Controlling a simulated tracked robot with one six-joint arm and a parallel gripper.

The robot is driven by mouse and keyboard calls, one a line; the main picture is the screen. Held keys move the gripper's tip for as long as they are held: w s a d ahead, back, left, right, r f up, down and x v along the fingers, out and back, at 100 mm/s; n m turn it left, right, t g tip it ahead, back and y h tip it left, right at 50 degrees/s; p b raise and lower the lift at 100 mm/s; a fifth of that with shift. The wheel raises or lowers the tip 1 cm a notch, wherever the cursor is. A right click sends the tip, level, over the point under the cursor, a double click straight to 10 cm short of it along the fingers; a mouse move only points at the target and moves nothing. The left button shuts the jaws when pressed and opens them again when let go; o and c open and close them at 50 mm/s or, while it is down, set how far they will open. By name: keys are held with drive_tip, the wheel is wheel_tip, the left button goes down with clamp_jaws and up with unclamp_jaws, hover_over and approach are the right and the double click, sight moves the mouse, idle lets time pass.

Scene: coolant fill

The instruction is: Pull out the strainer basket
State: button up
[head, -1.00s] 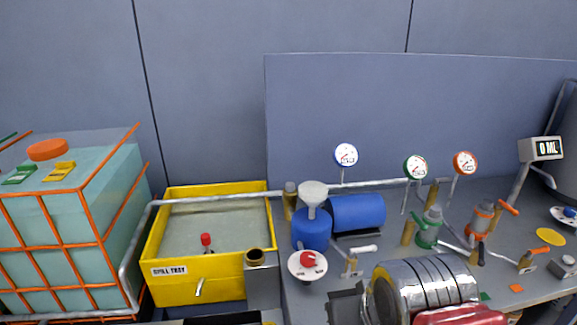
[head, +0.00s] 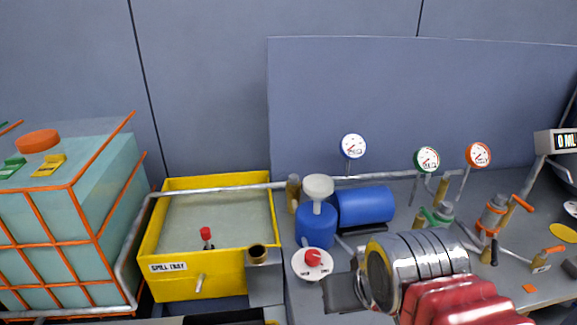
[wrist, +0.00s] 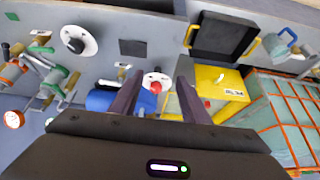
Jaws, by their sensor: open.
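No part that I can surely call the strainer basket shows. An upright grey housing (head: 265,280) with a round brass rim (head: 256,251) and a dark mouth stands at the right front corner of the yellow spill tray (head: 200,279); what is inside the mouth cannot be made out. A red-topped part (head: 206,233) stands up at the tray's front. My gripper (wrist: 161,68) is open, with nothing seen between its dark fingers. In the wrist view, the red-and-white dial (wrist: 154,86) shows between them, and the spill tray (wrist: 232,78) is beyond the right finger. In the head view, the fingers are not clear.
A caged teal tank (head: 85,250) stands left of the tray. A grey pipe (head: 230,190) crosses the tray's back. A blue cylinder (head: 366,206), a blue funnelled vessel (head: 316,226), gauges and valves crowd the bench. A black tray (wrist: 225,38) shows in the wrist view.

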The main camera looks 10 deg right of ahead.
drive_tip(key=shift+o, duration=0.8)
drive_tip(key=shift+w+r, duration=0.25)
drive_tip(key=shift+w, duration=0.15)
drive_tip(key=o, duration=0.3)
drive_tip(key=shift+m+h, duration=0.4)
drive_tip(key=shift+m, duration=0.4)
drive_tip(key=w+r, duration=0.1)
drive_tip(key=w, duration=0.2)
drive_tip(key=w+r, duration=0.2)
drive_tip(key=w, duration=0.2)
drive_tip(key=w+r, duration=0.2)
drive_tip(key=w, duration=0.2)
drive_tip(key=shift+d+r, duration=0.1)
drive_tip(key=shift+d, duration=0.05)
drive_tip(key=shift+o, duration=0.2)
drive_tip(key=m+h, duration=0.3)
drive_tip(key=m, duration=0.2)
hover_over(296, 183)
drive_tip(key=s+a, duration=0.3)
drive_tip(key=a, duration=0.1)
wheel_tip(296, 183, down, 10)
drive_tip(key=shift+w+d+r, duration=0.15)
drive_tip(key=shift+d+r, duration=0.1)
drive_tip(key=x, duration=1.3)
drive_tip(key=shift+w+f, duration=0.1)
drive_tip(key=shift+f, duration=0.3)
drive_tip(key=shift+c, duration=0.3)
